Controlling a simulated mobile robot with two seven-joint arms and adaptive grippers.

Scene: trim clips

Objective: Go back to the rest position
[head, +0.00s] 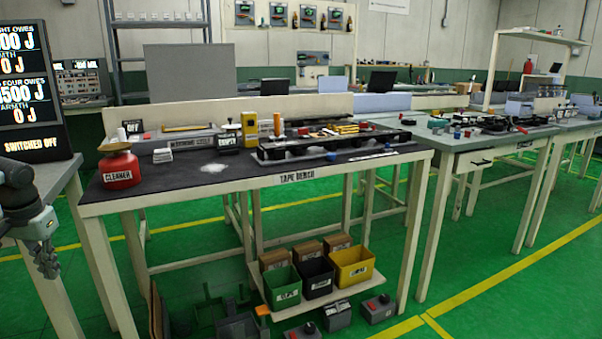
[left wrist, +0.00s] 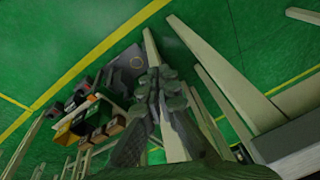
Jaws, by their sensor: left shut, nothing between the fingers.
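My left gripper (head: 46,264) hangs low at the left edge of the head view, left of the tape bench (head: 300,178) and below its top. It is shut and empty. In the left wrist view its dark fingers (left wrist: 160,82) are close together, with green floor and bench legs behind them. It appears to touch nothing, though the arm above it is partly cut off by the picture edge. My right gripper is not in view.
A red cleaner pot (head: 120,168) stands on the bench's left corner. A black trim strip (head: 320,150) lies farther right. Green, black and yellow bins (head: 353,268) sit on the low shelf. A display (head: 32,90) stands on a table at left. Green floor is open at right.

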